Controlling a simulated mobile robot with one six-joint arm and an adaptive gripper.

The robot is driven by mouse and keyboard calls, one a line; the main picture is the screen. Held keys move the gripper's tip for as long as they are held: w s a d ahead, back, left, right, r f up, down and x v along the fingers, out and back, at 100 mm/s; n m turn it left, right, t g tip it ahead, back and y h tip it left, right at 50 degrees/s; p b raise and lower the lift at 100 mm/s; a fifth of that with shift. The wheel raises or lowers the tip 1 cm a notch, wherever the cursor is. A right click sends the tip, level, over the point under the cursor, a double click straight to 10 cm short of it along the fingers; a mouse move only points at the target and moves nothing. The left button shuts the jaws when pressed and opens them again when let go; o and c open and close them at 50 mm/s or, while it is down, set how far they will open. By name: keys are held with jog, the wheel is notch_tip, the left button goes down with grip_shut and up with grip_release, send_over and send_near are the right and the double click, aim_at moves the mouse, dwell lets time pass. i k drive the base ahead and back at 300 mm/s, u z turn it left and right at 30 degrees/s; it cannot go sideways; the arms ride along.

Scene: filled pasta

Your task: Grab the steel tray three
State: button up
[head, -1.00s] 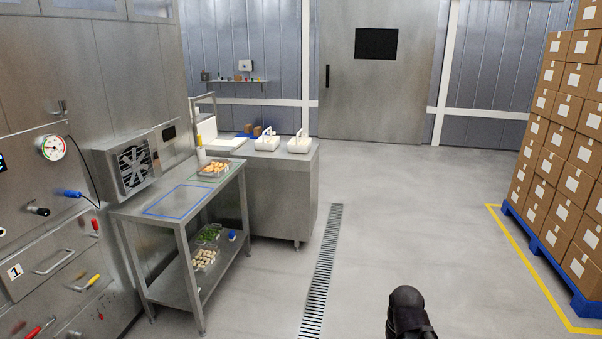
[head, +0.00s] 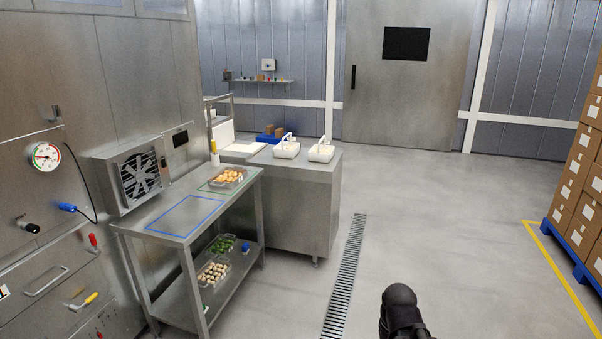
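No tray in the head view carries a readable number three. One steel tray (head: 217,184) with orange-brown pieces stands on the table top inside a green outline. Two trays sit on the lower shelf: one with green pieces (head: 222,245) and one with pale round pieces (head: 213,272). The blue outlined area (head: 186,216) on the table top is empty. A dark rounded part of my arm (head: 401,310) shows at the bottom edge. My gripper's fingers are not visible.
The steel table (head: 165,232) stands beside the machine wall at left. A counter (head: 297,205) with two white carriers is behind it. A floor drain (head: 345,280) runs right of the table. Stacked boxes (head: 580,200) stand far right. The floor between is clear.

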aim_at(228, 178)
jog(key=u, duration=0.2)
jog(key=i, duration=0.8)
jog(key=u, duration=0.25)
jog(key=i, duration=2.8)
jog(key=z, duration=0.1)
